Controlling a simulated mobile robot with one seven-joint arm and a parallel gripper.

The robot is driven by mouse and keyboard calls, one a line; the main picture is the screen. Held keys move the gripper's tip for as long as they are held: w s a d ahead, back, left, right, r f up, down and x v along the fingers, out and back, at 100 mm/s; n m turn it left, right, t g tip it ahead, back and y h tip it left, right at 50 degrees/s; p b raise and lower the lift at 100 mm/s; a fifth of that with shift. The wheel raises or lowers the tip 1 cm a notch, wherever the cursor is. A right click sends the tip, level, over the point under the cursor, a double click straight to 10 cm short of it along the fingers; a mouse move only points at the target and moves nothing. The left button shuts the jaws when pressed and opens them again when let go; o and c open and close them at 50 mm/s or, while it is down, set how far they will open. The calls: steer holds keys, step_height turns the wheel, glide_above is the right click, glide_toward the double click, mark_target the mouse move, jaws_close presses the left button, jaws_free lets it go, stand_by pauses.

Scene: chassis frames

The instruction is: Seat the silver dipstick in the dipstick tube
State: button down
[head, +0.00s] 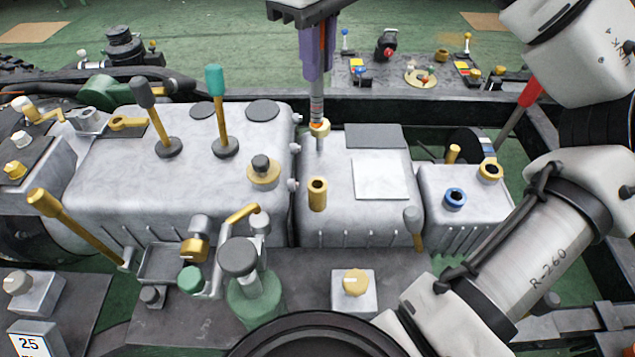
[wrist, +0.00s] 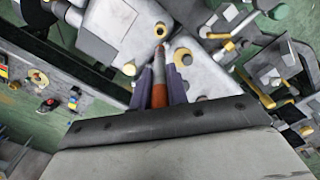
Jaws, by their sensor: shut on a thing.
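My gripper (head: 316,76) is at the top middle of the head view, its purple fingers shut on the silver dipstick (head: 317,108) by its orange upper part. The dipstick hangs about upright, with a gold ring around its lower part. In the wrist view my gripper (wrist: 158,74) holds the dipstick (wrist: 159,66), whose far end points towards a brass ring opening (wrist: 160,30). The upright brass tube (head: 317,195), seemingly the dipstick tube, stands on the grey housing nearer the head camera, with a dark open top. The dipstick appears apart from and behind it.
Two levers, a green-topped one (head: 217,105) and a grey-topped one (head: 152,115), rise left of my gripper. A white plate (head: 380,179) lies right of the brass tube. A blue ring port (head: 455,198) and a gold ring port (head: 490,171) are farther right.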

mark_target(318, 127)
step_height(318, 127, down, 20)
steer(key=shift+b, duration=0.3)
steer(key=shift+r, duration=0.1)
steer(key=c, duration=1.4)
jaws_free()
step_height(318, 127, up, 12)
steer(key=shift+r, duration=0.1)
